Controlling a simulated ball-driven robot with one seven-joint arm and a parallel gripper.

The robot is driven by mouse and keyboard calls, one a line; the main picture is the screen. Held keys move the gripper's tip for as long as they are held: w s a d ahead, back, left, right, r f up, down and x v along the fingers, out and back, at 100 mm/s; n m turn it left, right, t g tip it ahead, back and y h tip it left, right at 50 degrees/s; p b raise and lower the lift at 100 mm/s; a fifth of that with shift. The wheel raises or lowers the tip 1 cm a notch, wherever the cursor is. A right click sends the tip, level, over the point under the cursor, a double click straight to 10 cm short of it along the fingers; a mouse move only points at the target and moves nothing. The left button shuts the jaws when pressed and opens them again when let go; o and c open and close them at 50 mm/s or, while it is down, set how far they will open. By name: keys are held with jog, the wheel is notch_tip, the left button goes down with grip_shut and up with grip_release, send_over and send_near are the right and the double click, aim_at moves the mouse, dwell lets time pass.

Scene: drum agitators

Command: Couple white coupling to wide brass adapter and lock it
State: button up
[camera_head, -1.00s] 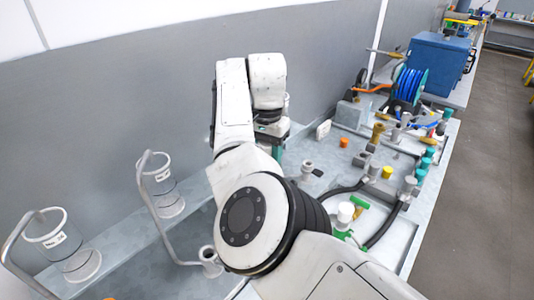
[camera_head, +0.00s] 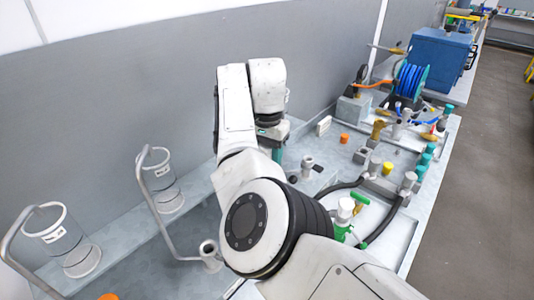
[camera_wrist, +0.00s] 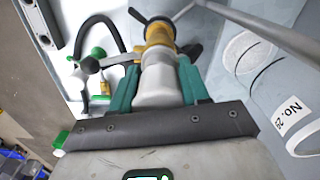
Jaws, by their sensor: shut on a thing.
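In the wrist view, the two teal fingers of my gripper (camera_wrist: 158,76) are shut on the sides of a white coupling (camera_wrist: 158,92). A brass adapter (camera_wrist: 158,36) lies directly beyond the coupling's far end, in line with it. They look touching, but I cannot tell how far one sits in the other. Dark lever-like arms (camera_wrist: 194,51) stick out around this joint. I cannot tell whether they are locked. In the head view, my gripper (camera_head: 273,136) shows only as a teal part below my arm. The coupling and adapter are hidden there.
In the head view, two clear vessels (camera_head: 165,203) stand left. Fittings, a black hose (camera_head: 384,226) and a blue hose reel (camera_head: 409,80) fill the right-hand bench.

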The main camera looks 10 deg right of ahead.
jog(key=shift+f, duration=0.45)
dwell(0.7)
jog(key=o, duration=1.4)
jog(key=shift+c, duration=0.2)
jog(key=shift+f, duration=0.1)
jog(key=shift+c, duration=0.4)
jog(key=shift+r, duration=5.1)
